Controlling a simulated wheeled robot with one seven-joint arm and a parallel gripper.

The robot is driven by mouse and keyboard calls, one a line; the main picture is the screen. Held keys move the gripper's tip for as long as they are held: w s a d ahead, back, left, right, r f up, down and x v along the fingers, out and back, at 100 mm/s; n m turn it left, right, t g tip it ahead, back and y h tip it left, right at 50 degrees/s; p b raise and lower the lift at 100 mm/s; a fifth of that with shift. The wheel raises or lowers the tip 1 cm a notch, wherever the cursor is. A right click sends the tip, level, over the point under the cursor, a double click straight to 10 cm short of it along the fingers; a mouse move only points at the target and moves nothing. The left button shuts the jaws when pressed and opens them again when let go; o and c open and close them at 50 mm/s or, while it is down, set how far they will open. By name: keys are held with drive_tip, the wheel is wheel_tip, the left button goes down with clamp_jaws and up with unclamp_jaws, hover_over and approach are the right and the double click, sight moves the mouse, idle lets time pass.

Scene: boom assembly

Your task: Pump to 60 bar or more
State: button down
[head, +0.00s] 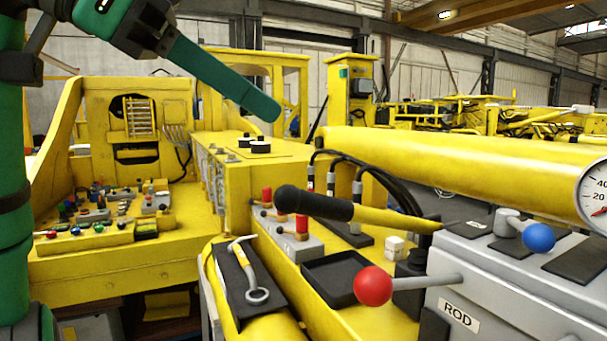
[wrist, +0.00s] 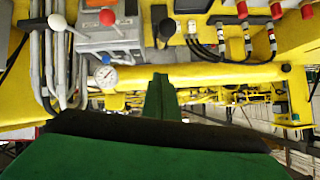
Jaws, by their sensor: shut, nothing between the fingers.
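The pump lever, a yellow bar with a black grip (head: 312,203), reaches left from the grey valve block (head: 480,275); its black end (wrist: 166,28) also shows in the wrist view. A round gauge (head: 597,190) is cut off at the right edge; "20" and "40" show, but I cannot read its pressure. The gauge face (wrist: 106,76) is too small to read in the wrist view. A red-ball lever (head: 373,286) stands by a "ROD" label, and a blue-ball lever (head: 538,237) behind it. My green gripper (head: 272,108) is shut and empty, above and apart from the lever.
A yellow cylinder (head: 460,165) runs behind the valve block. A wrench (head: 245,270) lies on a black pad at front centre. A black tray (head: 340,278) and red-capped fittings (head: 301,226) are near the lever. A control bench (head: 100,260) stands at left.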

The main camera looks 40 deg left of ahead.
drive_tip(key=shift+w+f, duration=0.1)
hover_over(307, 194)
drive_tip(key=d, duration=0.1)
wheel_tip(307, 194, down, 5)
drive_tip(key=f, duration=0.3)
drive_tip(key=shift+w+a, duration=0.1)
drive_tip(key=shift+a, duration=0.25)
drive_tip(key=shift+a+f, duration=0.1)
drive_tip(key=shift+f, duration=0.35)
